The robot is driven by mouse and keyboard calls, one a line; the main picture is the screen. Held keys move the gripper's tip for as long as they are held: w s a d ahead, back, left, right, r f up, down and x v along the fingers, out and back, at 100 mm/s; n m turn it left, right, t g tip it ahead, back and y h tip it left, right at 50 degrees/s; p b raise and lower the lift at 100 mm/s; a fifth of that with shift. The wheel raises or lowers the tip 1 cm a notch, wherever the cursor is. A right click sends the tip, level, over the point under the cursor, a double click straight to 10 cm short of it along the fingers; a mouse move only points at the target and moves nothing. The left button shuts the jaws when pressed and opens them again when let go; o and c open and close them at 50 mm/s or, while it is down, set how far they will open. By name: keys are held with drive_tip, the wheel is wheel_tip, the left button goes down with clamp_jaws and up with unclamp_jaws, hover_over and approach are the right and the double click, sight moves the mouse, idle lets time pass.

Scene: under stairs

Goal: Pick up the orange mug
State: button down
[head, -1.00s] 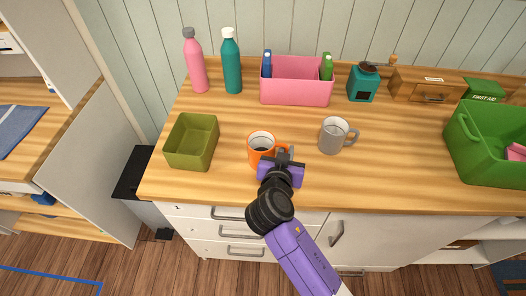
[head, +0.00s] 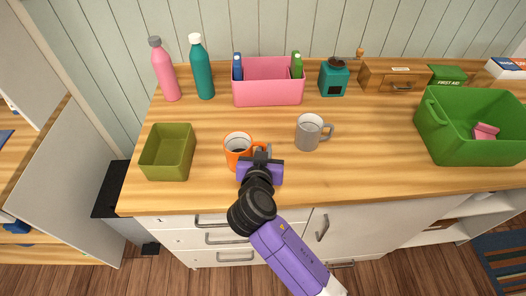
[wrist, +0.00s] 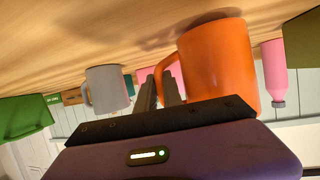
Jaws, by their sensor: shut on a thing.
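A grey mug (head: 308,133) stands to the right, apart from my gripper. An olive bin (head: 166,168) is to the left. A pink bin (head: 267,94), bottles (head: 202,70) and a teal grinder (head: 333,80) stand behind. A green crate (head: 470,140) is at right.

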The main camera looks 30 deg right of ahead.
wheel_tip(320, 180, up, 19)
drive_tip(key=shift+b, duration=0.45)
idle(0.7)
idle(0.6)
drive_tip(key=shift+s+r+p, duration=0.1)
drive_tip(key=shift+r+p, duration=0.05)
drive_tip(key=shift+p, duration=0.2)
idle(1.5)
